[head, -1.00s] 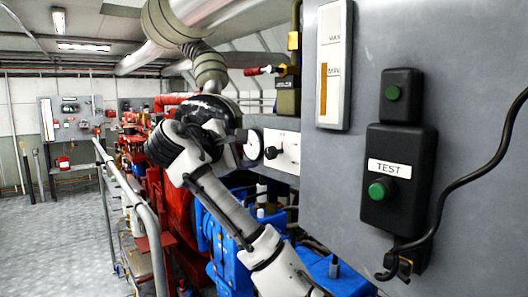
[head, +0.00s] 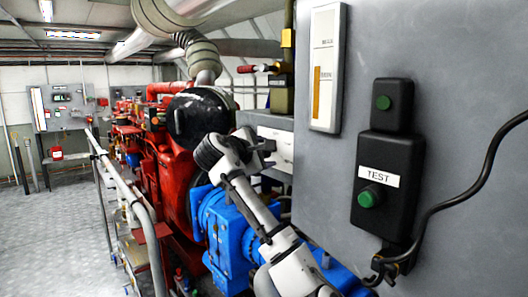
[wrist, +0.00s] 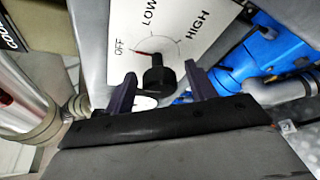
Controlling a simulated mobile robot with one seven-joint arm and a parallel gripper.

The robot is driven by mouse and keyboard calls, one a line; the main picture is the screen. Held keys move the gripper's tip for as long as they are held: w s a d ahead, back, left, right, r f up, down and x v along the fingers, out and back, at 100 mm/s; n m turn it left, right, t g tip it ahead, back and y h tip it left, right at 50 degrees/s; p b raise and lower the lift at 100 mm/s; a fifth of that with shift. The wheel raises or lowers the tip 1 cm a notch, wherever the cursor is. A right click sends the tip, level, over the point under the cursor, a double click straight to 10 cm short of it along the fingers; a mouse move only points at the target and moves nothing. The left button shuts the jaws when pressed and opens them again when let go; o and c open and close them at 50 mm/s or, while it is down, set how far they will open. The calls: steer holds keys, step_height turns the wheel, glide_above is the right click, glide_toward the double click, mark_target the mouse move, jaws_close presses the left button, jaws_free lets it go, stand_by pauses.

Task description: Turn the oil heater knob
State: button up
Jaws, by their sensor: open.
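The oil heater knob (wrist: 158,79) is black and stands out from a white dial plate (wrist: 150,18) marked OFF, LOW and HIGH, with a red mark near OFF. In the wrist view my gripper (wrist: 160,86) is open, with one dark finger on each side of the knob. I see gaps between the fingers and the knob, and I cannot tell how deep it sits between them. In the head view my gripper (head: 268,155) is at the white plate (head: 277,133), and the knob is hidden or too small to make out.
A grey cabinet (head: 455,80) fills the right side, with a black TEST button box (head: 388,205) and a hanging black cable (head: 480,185). Blue machinery (head: 225,220) lies below my arm. A red engine (head: 172,190) and a railing (head: 125,190) are at left. Floor at left is clear.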

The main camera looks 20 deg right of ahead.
steer(key=c, duration=1)
steer(key=shift+f, duration=0.1)
steer(key=m+t+b, duration=0.1)
steer(key=m+b, duration=0.1)
steer(key=b, duration=0.1)
steer(key=shift+f, duration=0.2)
steer(key=shift+m+t+h+b, duration=0.4)
steer(key=shift+m+b, duration=0.8)
steer(key=m+t+h+b, duration=0.1)
steer(key=m+b, duration=0.1)
steer(key=m, duration=0.2)
steer(key=shift+b, duration=0.3)
steer(key=shift+r+m+h+b, duration=0.15)
steer(key=shift+m+h+b, duration=0.35)
steer(key=shift+m, duration=0.6)
